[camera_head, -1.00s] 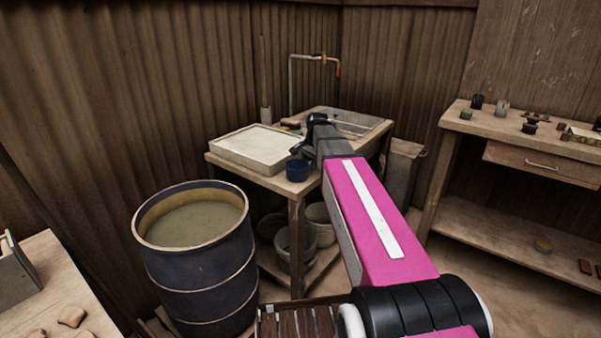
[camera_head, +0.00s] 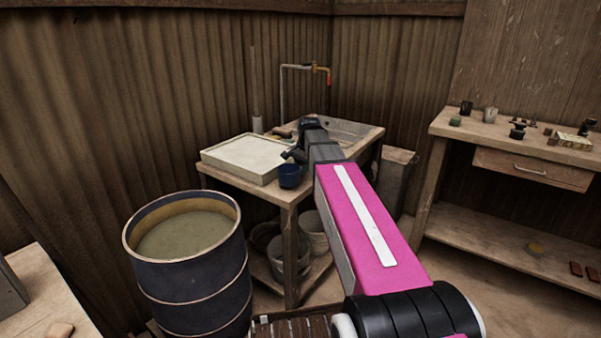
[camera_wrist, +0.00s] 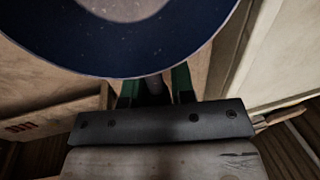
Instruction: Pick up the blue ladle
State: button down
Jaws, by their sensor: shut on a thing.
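The blue ladle (camera_head: 291,177) shows in the head view as a dark blue bowl at the front corner of the wooden sink table, beside the tray. In the wrist view its round blue bowl (camera_wrist: 130,55) fills the top, cut off by the frame edge. My gripper (camera_head: 293,156) is just above the bowl in the head view, partly hidden by my arm. In the wrist view its green fingers (camera_wrist: 154,92) are shut on the ladle's dark grey handle. I cannot tell whether the bowl touches the table top.
A pale shallow tray (camera_head: 246,157) lies left of the ladle. A sink (camera_head: 349,130) with a tap stands behind my arm. A blue barrel (camera_head: 190,270) of murky liquid stands at front left. A workbench (camera_head: 480,133) with small pots is at right.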

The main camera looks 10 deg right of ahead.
notch_tip(320, 180, up, 2)
jog(key=shift+a+r, duration=0.1)
jog(key=shift+r, duration=0.15)
jog(key=s+a+r, duration=0.2)
jog(key=a+r, duration=0.4)
jog(key=a, duration=0.5)
jog(key=shift+s+a+r, duration=0.15)
jog(key=shift+r, duration=0.15)
